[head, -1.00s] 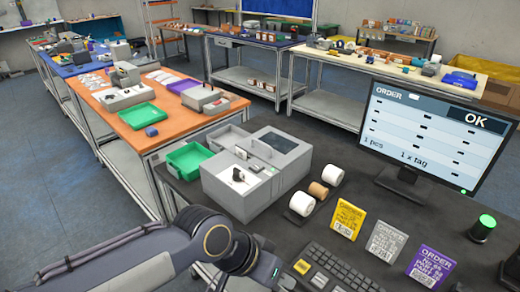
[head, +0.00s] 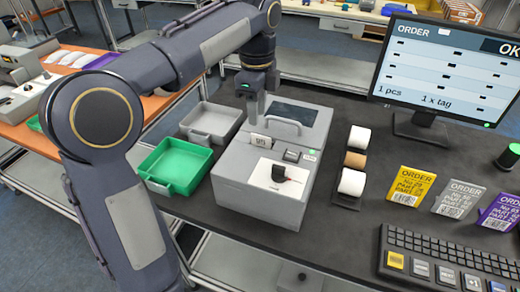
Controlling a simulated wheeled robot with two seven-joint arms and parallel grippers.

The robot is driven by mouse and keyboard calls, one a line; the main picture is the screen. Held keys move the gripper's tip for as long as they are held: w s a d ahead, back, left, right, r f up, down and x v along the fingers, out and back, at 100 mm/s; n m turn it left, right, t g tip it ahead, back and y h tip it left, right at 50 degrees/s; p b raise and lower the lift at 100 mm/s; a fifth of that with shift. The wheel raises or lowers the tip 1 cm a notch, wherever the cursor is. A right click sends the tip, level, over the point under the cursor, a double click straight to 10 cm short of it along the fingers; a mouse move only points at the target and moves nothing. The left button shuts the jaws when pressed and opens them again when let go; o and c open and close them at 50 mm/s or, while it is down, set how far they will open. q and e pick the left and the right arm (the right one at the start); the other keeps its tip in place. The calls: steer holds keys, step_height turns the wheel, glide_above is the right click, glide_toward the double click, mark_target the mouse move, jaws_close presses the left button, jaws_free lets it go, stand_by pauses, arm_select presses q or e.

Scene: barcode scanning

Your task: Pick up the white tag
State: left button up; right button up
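A small white tag (head: 260,142) with dark print stands upright at the middle of the grey printer-like machine (head: 232,160). My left gripper (head: 258,118) points down from above, its narrow fingers ending right at or just behind the tag's top. The fingers show nearly edge-on, so I cannot tell whether they are open or shut, or whether they touch the tag. A white panel (head: 265,172) with a small black part and a red bit lies in front of the tag. My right gripper is not in view.
A green tray (head: 160,187) and a grey tray (head: 222,110) sit left of the machine. Paper rolls (head: 352,182), yellow, grey and purple order cards (head: 409,187), a keyboard (head: 450,258) and a monitor (head: 450,70) are to the right. Dark table surface between is clear.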

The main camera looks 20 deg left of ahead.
arm_select(q)
steer(key=f, duration=0.4)
steer(key=d+f, duration=0.1)
steer(key=f, duration=0.1)
steer(key=shift+f+b, duration=0.3)
steer(key=shift+b, duration=0.05)
jaws_close()
